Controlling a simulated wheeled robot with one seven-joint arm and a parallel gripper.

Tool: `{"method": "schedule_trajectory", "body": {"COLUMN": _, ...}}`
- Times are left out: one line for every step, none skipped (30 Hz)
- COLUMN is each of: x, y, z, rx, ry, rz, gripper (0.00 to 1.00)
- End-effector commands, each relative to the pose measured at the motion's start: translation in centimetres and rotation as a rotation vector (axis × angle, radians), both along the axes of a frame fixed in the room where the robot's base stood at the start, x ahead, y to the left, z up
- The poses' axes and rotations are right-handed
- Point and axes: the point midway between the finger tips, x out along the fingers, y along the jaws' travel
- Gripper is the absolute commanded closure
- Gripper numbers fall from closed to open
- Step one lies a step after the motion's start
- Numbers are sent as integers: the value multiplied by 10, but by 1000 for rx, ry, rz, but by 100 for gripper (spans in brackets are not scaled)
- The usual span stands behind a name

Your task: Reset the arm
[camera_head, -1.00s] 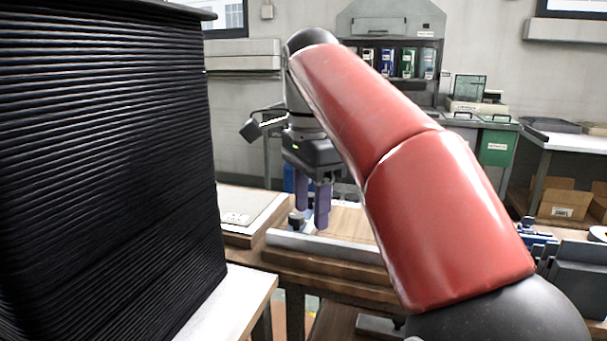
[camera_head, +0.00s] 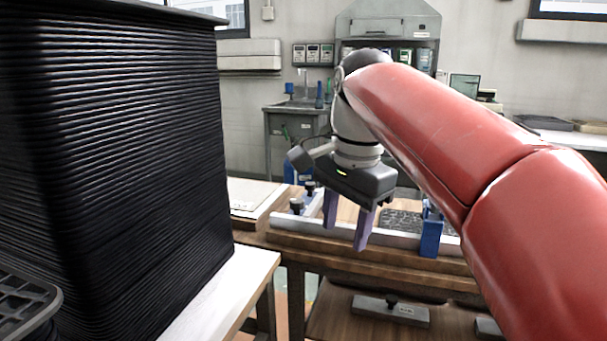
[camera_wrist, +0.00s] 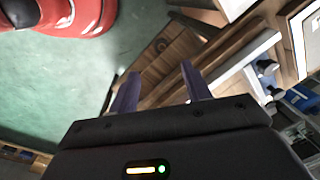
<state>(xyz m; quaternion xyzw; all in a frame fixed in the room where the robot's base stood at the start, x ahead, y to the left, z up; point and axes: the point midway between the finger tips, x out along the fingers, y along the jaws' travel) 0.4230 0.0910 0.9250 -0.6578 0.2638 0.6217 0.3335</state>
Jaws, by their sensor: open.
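My gripper (camera_head: 346,222) hangs from my red arm near the middle of the head view, in front of a wooden workbench (camera_head: 345,258). Its two purple fingers point down and stand apart, with nothing between them. In the wrist view the same fingers (camera_wrist: 158,85) show apart and empty, with green floor and the bench edge beyond them. My arm hides part of the bench's right side.
A tall stack of black ribbed trays (camera_head: 120,150) fills the left, on a white-topped table (camera_head: 225,295). The workbench carries a metal rail, a blue clamp (camera_head: 431,234) and a black grid panel (camera_head: 400,219). A grey sink cabinet (camera_head: 292,135) stands behind.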

Motion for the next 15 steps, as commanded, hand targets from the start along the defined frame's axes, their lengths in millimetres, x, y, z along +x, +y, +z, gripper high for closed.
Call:
{"method": "schedule_trajectory", "body": {"x": -6, "y": -9, "z": -5, "rx": 5, "ry": -18, "rz": 29, "gripper": 52}}
{"method": "schedule_trajectory", "body": {"x": -9, "y": -13, "z": -8, "rx": 7, "ry": -28, "rz": 51, "gripper": 52}}
{"method": "schedule_trajectory", "body": {"x": -14, "y": -19, "z": -14, "rx": 8, "ry": -44, "rz": 83, "gripper": 52}}
{"method": "schedule_trajectory", "body": {"x": -19, "y": -23, "z": -18, "rx": 8, "ry": -59, "rz": 109, "gripper": 52}}
{"method": "schedule_trajectory", "body": {"x": -23, "y": -28, "z": -23, "rx": 7, "ry": -75, "rz": 139, "gripper": 52}}
{"method": "schedule_trajectory", "body": {"x": -31, "y": -35, "z": -31, "rx": 5, "ry": -100, "rz": 181, "gripper": 52}}
{"method": "schedule_trajectory", "body": {"x": -37, "y": -40, "z": -37, "rx": 1, "ry": -122, "rz": 217, "gripper": 52}}
{"method": "schedule_trajectory", "body": {"x": -44, "y": -45, "z": -45, "rx": -6, "ry": -144, "rz": 255, "gripper": 52}}
{"method": "schedule_trajectory", "body": {"x": -54, "y": -52, "z": -57, "rx": -18, "ry": -176, "rz": 310, "gripper": 52}}
{"method": "schedule_trajectory", "body": {"x": -62, "y": -57, "z": -66, "rx": -31, "ry": -201, "rz": 353, "gripper": 52}}
{"method": "schedule_trajectory", "body": {"x": -70, "y": -62, "z": -76, "rx": -47, "ry": -226, "rz": 395, "gripper": 52}}
{"method": "schedule_trajectory", "body": {"x": -80, "y": -67, "z": -90, "rx": -70, "ry": -257, "rz": 452, "gripper": 52}}
{"method": "schedule_trajectory", "body": {"x": -88, "y": -70, "z": -100, "rx": -89, "ry": -278, "rz": 493, "gripper": 52}}
{"method": "schedule_trajectory", "body": {"x": -96, "y": -73, "z": -111, "rx": -110, "ry": -298, "rz": 533, "gripper": 52}}
{"method": "schedule_trajectory", "body": {"x": -105, "y": -77, "z": -125, "rx": -140, "ry": -323, "rz": 584, "gripper": 52}}
